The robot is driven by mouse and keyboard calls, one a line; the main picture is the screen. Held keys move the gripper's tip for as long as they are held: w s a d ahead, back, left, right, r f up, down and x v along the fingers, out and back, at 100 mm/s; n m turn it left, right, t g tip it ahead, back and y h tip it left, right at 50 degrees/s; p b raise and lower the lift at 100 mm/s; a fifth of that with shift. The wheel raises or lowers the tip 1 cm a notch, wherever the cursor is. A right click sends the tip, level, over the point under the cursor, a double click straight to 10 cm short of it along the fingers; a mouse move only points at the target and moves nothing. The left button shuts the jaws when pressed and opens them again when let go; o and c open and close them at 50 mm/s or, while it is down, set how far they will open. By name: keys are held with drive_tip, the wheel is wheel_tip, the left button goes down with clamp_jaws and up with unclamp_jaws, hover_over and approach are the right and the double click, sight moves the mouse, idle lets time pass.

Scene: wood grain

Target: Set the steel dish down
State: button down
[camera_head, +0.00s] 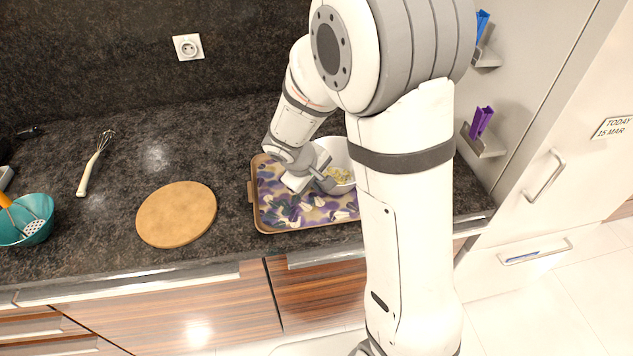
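A pale, shiny bowl (338,148), which looks like the steel dish, is partly hidden behind my arm. Yellowish pieces of food (340,175) lie inside it. It is over the back right part of a patterned tray (286,212); I cannot tell whether it rests on the tray or is held above it. My gripper (318,184) is at the bowl's left rim, with a grey finger overlapping the bowl's inside. Whether the fingers are closed on the rim does not show clearly.
A round wooden board (177,214) lies left of the tray. A whisk (95,164) and a teal bowl (36,234) with an orange-handled utensil are farther left. The dark counter (190,150) is bare behind the board. A wall with purple clips (481,122) stands at right.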

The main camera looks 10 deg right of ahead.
drive_tip(key=c, duration=1.7)
unclamp_jaws()
drive_tip(key=shift+f, duration=0.1)
drive_tip(key=shift+r+p, duration=0.3)
drive_tip(key=shift+p, duration=0.05)
drive_tip(key=v, duration=1.1)
drive_tip(key=shift+s+d+r+m+y, duration=0.75)
drive_tip(key=shift+s+d+m, duration=0.5)
drive_tip(key=shift+s, duration=1.55)
drive_tip(key=shift+s+d+r+m+y, duration=0.6)
drive_tip(key=shift+s+d+r+m, duration=0.5)
drive_tip(key=shift+s, duration=1.7)
drive_tip(key=shift+s+d+r+m+y, duration=0.65)
drive_tip(key=shift+s+d+m, duration=0.7)
drive_tip(key=shift+s, duration=1.45)
drive_tip(key=shift+d, duration=0.1)
